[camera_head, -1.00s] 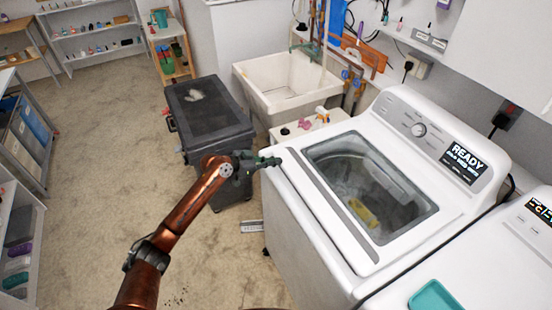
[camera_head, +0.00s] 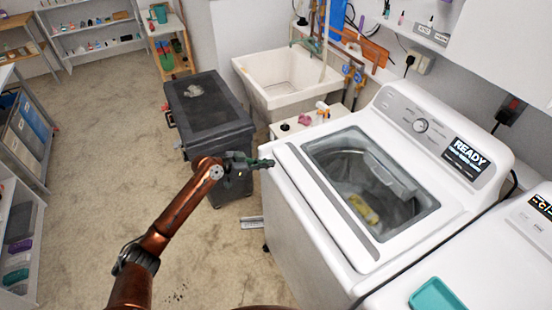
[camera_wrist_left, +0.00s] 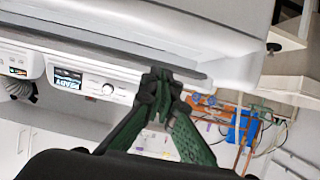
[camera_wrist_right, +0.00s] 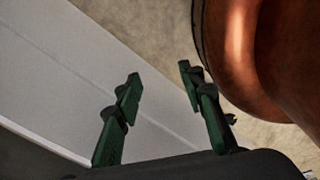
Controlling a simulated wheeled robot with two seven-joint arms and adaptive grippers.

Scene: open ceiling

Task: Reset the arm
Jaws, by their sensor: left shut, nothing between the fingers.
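My left arm (camera_head: 180,215) is copper coloured and reaches in from the lower left in the head view. Its dark green left gripper (camera_head: 262,163) is at the front left edge of the white washing machine (camera_head: 310,225); I cannot tell whether it touches. In the left wrist view the left gripper's fingers (camera_wrist_left: 160,78) meet at the tips with nothing between them. In the right wrist view the right gripper (camera_wrist_right: 158,80) has its two green fingers wide apart and empty. A copper arm link of mine is close beside it. The right gripper does not show in the head view.
The washer lid window (camera_head: 370,185) is closed or see-through, with a yellow item inside. A dark lidded bin (camera_head: 215,135) stands left of the washer, and a white sink (camera_head: 290,75) behind. A teal tray (camera_head: 435,296) lies at the lower right. The floor at left is clear.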

